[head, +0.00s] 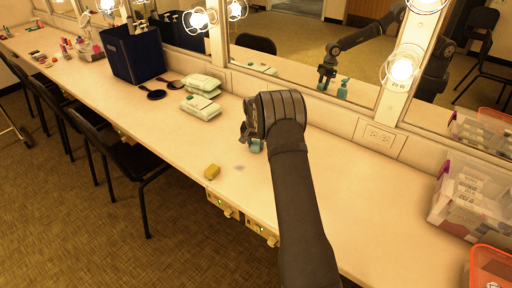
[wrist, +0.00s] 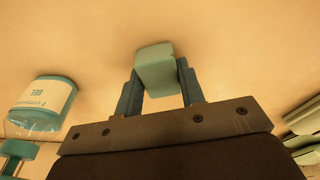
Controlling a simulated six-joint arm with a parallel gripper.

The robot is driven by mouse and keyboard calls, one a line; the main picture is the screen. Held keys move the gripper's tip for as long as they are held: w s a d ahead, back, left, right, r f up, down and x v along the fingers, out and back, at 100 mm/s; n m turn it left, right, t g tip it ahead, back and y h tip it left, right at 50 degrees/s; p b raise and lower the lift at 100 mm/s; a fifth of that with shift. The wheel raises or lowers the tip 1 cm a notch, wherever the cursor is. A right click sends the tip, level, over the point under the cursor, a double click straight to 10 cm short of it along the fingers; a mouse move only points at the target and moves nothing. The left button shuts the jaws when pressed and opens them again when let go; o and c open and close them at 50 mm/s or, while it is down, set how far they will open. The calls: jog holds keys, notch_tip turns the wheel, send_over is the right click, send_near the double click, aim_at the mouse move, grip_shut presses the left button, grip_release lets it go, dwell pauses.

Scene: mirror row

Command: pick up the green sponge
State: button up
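The green sponge (wrist: 155,70) is a pale green block in the wrist view, seen over the beige counter. My gripper (wrist: 158,75) has one finger against each side of it, and the sponge fills the gap between the fingertips. In the head view my gripper (head: 246,136) is over the counter near the mirror wall, and my wrist hides most of what it holds. I cannot tell from the frames how high the sponge is above the counter.
A teal gel bottle (wrist: 42,104) with a white label is close beside my gripper. A yellow block (head: 212,172) lies near the counter's front edge. Wipe packs (head: 201,106), dark hand mirrors and a navy bin (head: 133,54) are to the left. Clear bins (head: 470,195) stand right.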

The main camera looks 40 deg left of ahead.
jog(key=shift+c, duration=1.1)
